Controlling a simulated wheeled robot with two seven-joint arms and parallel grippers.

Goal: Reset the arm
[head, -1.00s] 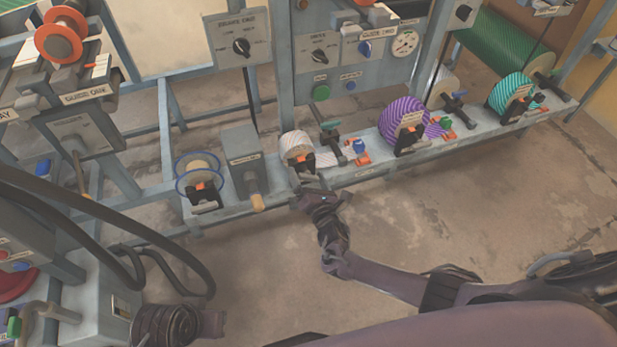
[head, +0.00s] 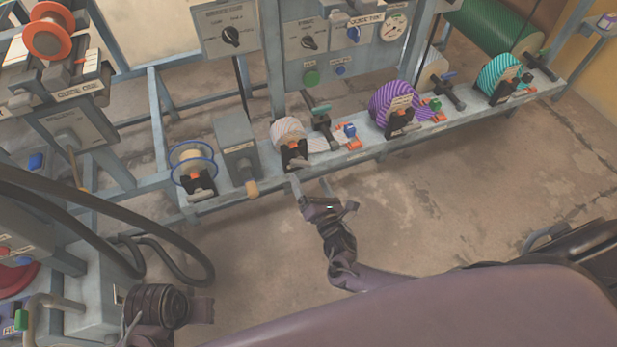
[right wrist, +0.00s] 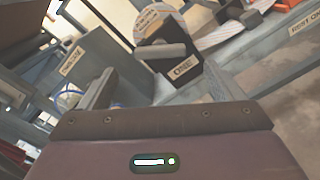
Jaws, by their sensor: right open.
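My right gripper (head: 322,190) hangs in front of the low shelf, just short of the white striped roll in the head view. In the right wrist view its two fingers (right wrist: 160,90) are spread apart with nothing between them. Beyond them stands a black holder with a label (right wrist: 178,62), below the white striped roll (right wrist: 155,22). The same roll (head: 287,131) sits on the shelf in the head view. At the lower left of the head view a dark part of my left arm shows, but I cannot make out its jaws.
The shelf (head: 370,153) also carries a blue-rimmed spool (head: 192,160), a grey box (head: 236,143), a purple striped roll (head: 393,103) and a teal striped roll (head: 499,75). Panels with knobs (head: 230,35) stand above. Black hoses loop at the left. The concrete floor in front is clear.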

